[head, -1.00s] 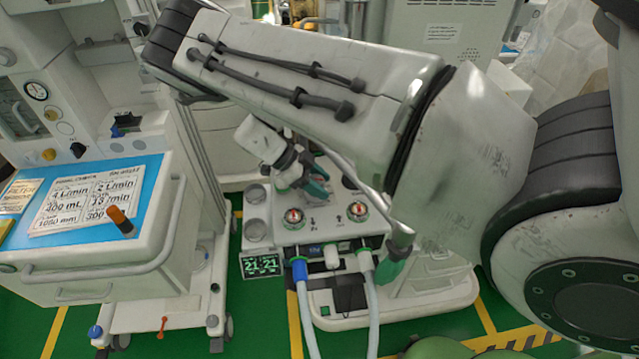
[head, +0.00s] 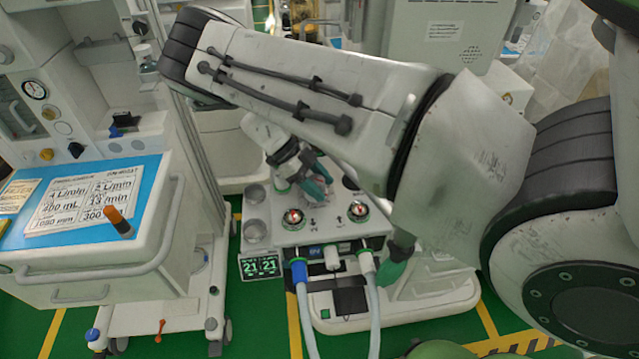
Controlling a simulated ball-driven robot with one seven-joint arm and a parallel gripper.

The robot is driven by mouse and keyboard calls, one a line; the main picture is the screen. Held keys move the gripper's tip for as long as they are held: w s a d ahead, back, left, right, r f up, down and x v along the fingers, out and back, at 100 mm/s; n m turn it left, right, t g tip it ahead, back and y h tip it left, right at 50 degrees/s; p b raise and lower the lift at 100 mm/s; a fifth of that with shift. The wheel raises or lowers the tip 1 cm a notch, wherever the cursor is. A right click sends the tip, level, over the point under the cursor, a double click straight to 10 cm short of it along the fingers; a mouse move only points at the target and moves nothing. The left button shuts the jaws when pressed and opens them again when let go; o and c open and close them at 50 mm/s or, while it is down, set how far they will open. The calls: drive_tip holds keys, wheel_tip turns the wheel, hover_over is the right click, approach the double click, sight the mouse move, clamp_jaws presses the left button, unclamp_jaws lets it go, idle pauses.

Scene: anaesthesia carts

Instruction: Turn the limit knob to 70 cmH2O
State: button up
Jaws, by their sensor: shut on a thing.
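My gripper (head: 314,183) has teal fingertips and is low over the white top panel (head: 322,230) of the anaesthesia machine, behind two round dials. Its fingers are shut on the limit knob, which they and my wrist almost wholly hide, so its pointer and scale cannot be read. The left dial (head: 293,218) and the right dial (head: 358,211) have red and white faces and stand in front of the gripper, apart from it.
A blue-collared hose (head: 303,300) and a grey hose (head: 372,300) run down the front.

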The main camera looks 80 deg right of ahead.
drive_tip(key=o, duration=1)
drive_tip(key=b+v, duration=0.2)
drive_tip(key=v, duration=0.8)
drive_tip(key=shift+w+r, duration=0.25)
drive_tip(key=shift+r, duration=0.05)
